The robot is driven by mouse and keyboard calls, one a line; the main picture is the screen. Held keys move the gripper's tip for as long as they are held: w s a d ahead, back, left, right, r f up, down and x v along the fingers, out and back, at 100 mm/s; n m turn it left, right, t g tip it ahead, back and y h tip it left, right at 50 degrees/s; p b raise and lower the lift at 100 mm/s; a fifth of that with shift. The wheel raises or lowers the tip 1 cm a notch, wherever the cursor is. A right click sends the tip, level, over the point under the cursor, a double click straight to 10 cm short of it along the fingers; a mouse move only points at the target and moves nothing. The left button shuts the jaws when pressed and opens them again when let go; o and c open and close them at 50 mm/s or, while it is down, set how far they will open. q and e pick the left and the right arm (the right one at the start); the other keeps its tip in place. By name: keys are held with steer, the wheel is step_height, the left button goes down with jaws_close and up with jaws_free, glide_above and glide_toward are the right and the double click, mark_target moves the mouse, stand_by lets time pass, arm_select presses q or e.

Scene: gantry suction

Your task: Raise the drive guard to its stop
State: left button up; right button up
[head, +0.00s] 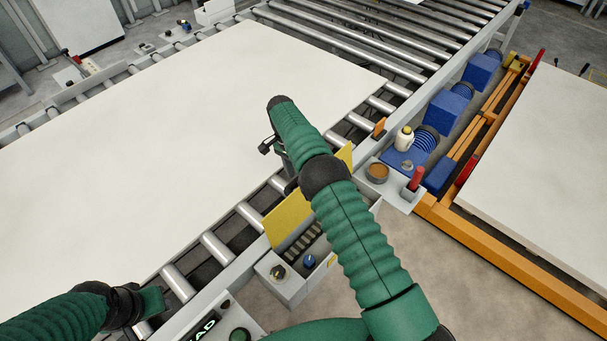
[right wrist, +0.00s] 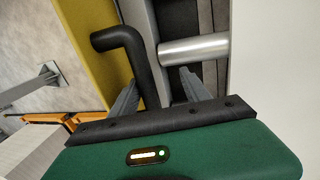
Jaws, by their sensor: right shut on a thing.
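The drive guard is a yellow panel (head: 287,218) at the conveyor's near side, partly hidden behind my right arm. It stands up at a slant, and ribbed dark parts (head: 303,243) show in the housing below it. In the right wrist view, the yellow panel (right wrist: 90,22) carries a bent black handle (right wrist: 128,42). My right gripper (right wrist: 158,88) is shut on this handle, whose lower end runs down between the fingers. In the head view my right arm hides the grip. My left gripper (head: 140,304) is low at the left, over the board's near edge; its fingers are unclear.
A large pale board (head: 180,140) lies on the conveyor rollers (head: 215,248). A grey control box (head: 283,275) with knobs sits below the guard. A shelf (head: 402,188) holds a bottle (head: 404,138), a brown cup (head: 377,172) and a red cylinder (head: 417,178). Orange framing (head: 490,245) stands at right.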

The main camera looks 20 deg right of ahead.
steer(key=shift+w+d+r, duration=0.1)
steer(key=shift+d+r, duration=0.05)
steer(key=shift+r, duration=0.05)
steer(key=shift+r, duration=0.1)
steer(key=s+p+v, duration=0.1)
steer(key=p+v, duration=0.1)
steer(key=v, duration=0.9)
steer(key=shift+r, duration=0.45)
steer(key=shift+f, duration=0.15)
